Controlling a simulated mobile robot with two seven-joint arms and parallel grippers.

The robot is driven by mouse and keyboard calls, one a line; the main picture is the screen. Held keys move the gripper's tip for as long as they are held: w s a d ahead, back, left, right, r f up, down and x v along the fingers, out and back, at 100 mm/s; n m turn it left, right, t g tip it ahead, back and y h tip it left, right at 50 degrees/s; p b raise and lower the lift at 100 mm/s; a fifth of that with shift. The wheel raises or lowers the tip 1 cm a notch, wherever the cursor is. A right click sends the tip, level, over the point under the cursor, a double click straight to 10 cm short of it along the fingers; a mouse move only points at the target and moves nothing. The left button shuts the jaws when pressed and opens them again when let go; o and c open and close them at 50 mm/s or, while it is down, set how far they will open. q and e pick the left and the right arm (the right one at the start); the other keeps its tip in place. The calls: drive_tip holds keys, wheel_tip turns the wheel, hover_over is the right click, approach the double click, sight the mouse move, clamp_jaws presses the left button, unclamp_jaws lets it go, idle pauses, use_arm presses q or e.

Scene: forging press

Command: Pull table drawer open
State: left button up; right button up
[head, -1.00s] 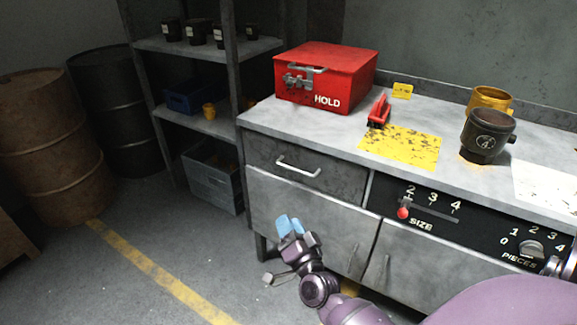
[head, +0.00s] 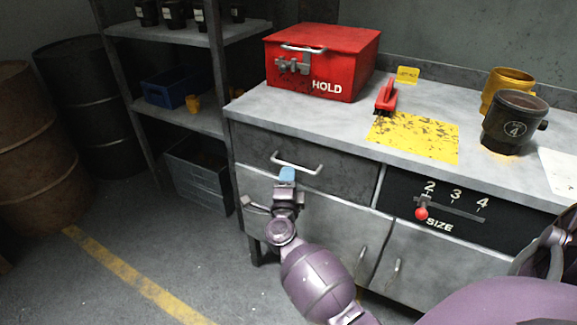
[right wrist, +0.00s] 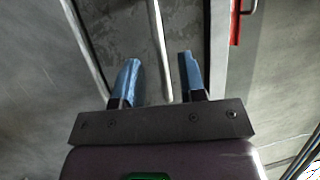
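The table drawer (head: 335,168) is a dark grey front at the upper left of the metal table, and it looks closed. Its pale bar handle (head: 298,166) is on the front. My right gripper (head: 287,174) has blue fingertips and is just below and in front of the handle's left part. In the right wrist view the gripper (right wrist: 161,75) is open, with the handle bar (right wrist: 158,45) showing between its two fingers. I cannot tell whether the fingers touch the bar. My left gripper is not in view.
On the tabletop are a red HOLD box (head: 330,62), a red-handled brush (head: 387,95), a yellow mat (head: 412,138) and dark (head: 513,120) and yellow (head: 505,84) mugs. A SIZE slider panel (head: 465,210) is right of the drawer. A shelf (head: 190,118) and barrels (head: 85,105) stand left.

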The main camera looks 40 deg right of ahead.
sight(289, 164)
drive_tip(key=shift+b+x, duration=0.3)
drive_tip(key=shift+x, duration=2.4)
clamp_jaws()
drive_tip(key=shift+a, duration=0.2)
